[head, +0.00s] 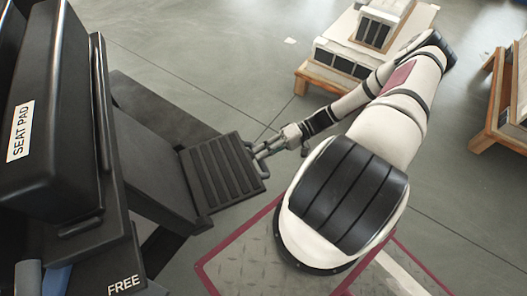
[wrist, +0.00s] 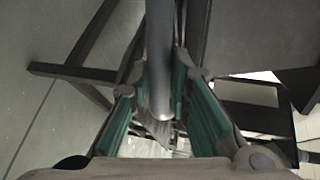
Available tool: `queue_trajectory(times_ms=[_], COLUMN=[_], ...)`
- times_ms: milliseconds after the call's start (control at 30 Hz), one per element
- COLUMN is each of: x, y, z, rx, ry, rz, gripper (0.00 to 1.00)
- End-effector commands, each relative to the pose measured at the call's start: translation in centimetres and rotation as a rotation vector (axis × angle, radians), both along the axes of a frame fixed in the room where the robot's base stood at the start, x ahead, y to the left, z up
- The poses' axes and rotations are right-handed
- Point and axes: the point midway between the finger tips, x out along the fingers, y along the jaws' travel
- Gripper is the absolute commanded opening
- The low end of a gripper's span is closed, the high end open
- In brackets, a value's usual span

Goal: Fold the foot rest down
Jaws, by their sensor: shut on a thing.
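The foot rest (head: 222,172) is a black ribbed plate at the lower end of a dark sloping panel (head: 155,160), near the middle of the head view. It juts out to the right from the panel. A grey bar handle (head: 250,158) is on its right edge. My gripper (head: 262,151) reaches in from the right and is shut on this handle. In the wrist view the grey bar (wrist: 159,55) runs between the green-padded fingers of my gripper (wrist: 160,115). The finger contact is partly hidden in the head view.
A black chair-like unit with a "SEAT PAD" label (head: 20,131) and a "FREE" label (head: 123,285) fills the left. A metal floor plate with a dark red border (head: 235,239) lies below. Loaded wooden pallets (head: 318,88) stand behind my arm and at the right edge.

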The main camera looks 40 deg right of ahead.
Motion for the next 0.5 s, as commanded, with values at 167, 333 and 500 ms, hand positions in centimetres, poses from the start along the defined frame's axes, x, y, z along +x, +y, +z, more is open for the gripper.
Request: queue_trajectory(times_ms=[167,333,500], x=[-0.29,-0.22,-0.14], y=[-0.15,-0.17,-0.19], z=[-1.31,-1.09,-0.92], rx=[-0.029,-0.026,-0.023], ry=[0.013,0.011,0.009], rz=[-0.002,-0.003,-0.005], gripper=[0.38,0.38,0.38])
